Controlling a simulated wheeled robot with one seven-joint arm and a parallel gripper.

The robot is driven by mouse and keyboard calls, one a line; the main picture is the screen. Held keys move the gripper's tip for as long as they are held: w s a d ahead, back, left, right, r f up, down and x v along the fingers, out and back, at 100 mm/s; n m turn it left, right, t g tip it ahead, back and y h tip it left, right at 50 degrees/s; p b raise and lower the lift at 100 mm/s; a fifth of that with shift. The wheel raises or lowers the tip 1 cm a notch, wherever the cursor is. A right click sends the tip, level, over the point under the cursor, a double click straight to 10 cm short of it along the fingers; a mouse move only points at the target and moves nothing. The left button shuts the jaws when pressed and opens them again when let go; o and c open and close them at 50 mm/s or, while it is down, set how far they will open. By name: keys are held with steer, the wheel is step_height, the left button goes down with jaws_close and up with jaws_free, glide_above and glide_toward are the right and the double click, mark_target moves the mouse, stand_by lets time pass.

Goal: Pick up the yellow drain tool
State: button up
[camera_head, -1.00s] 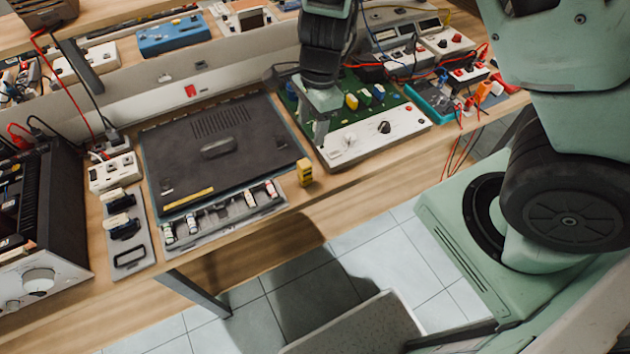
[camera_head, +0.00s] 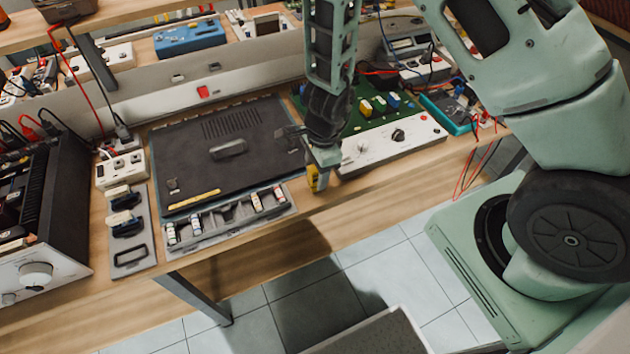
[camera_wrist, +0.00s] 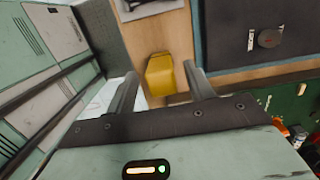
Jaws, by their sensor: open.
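The yellow drain tool (camera_head: 312,179) is a small, blocky yellow piece standing on the wooden bench near its front edge, right of the dark panel. My gripper (camera_head: 322,160) is above and against it in the head view and hides part of it. In the wrist view the yellow drain tool (camera_wrist: 164,76) shows between the tips of my two fingers, with bare wood around it. My gripper (camera_wrist: 160,76) is open, and a gap shows at the right finger. Whether a finger touches the tool I cannot tell.
The dark panel (camera_head: 220,150) and a grey tray of small parts (camera_head: 228,216) lie to the left. A white control box with a green circuit board (camera_head: 398,146) lies just right. The bench front (camera_head: 350,190) is bare wood, with tiled floor below.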

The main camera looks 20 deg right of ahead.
mark_target(314, 179)
steer(key=f, duration=0.2)
steer(key=f+b, duration=0.1)
steer(key=shift+w+a+f, duration=0.1)
steer(key=shift+a+f, duration=0.1)
steer(key=shift+a, duration=0.05)
steer(key=shift+c, duration=0.3)
steer(key=c, duration=1)
